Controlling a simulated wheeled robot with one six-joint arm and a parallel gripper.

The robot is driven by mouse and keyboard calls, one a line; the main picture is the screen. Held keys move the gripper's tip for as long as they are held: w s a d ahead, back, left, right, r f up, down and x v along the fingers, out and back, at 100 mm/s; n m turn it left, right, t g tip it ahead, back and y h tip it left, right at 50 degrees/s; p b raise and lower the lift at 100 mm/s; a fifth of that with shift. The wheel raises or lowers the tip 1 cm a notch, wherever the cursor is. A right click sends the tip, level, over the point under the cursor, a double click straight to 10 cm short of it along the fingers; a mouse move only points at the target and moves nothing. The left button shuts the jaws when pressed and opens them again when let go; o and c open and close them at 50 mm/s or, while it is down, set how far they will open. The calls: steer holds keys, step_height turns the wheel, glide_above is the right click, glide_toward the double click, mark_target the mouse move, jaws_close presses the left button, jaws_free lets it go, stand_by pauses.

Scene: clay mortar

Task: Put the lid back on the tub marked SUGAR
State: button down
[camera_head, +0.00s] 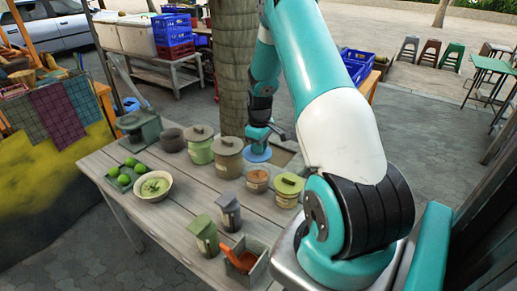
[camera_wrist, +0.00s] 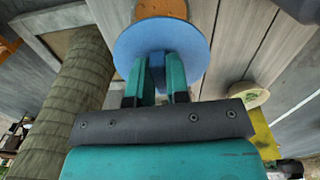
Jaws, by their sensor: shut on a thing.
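My gripper (camera_head: 259,137) is shut on the knob of a round blue lid (camera_head: 257,154). In the wrist view the fingers (camera_wrist: 157,75) pinch the blue knob, and the lid's disc (camera_wrist: 128,45) spreads beyond them, roughly level in the head view. An open tub with orange-brown contents (camera_head: 257,182) stands just in front of the lid in the head view. In the wrist view a round orange-brown surface (camera_wrist: 160,8) shows past the lid's edge. I cannot tell the gap between lid and tub. Labels are too small to read, so SUGAR is not legible.
A lidded tan tub (camera_head: 228,160) and a lidded green tub (camera_head: 199,152) stand left of the lid. A green-lidded jar (camera_head: 288,192) stands right of the open tub.

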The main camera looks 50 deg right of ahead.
steer(key=shift+f+b, duration=2.1)
steer(key=shift+f, duration=0.95)
steer(key=shift+s, duration=0.15)
steer(key=shift+f, duration=0.15)
steer(key=c, duration=0.5)
jaws_free()
steer(key=shift+c, duration=0.2)
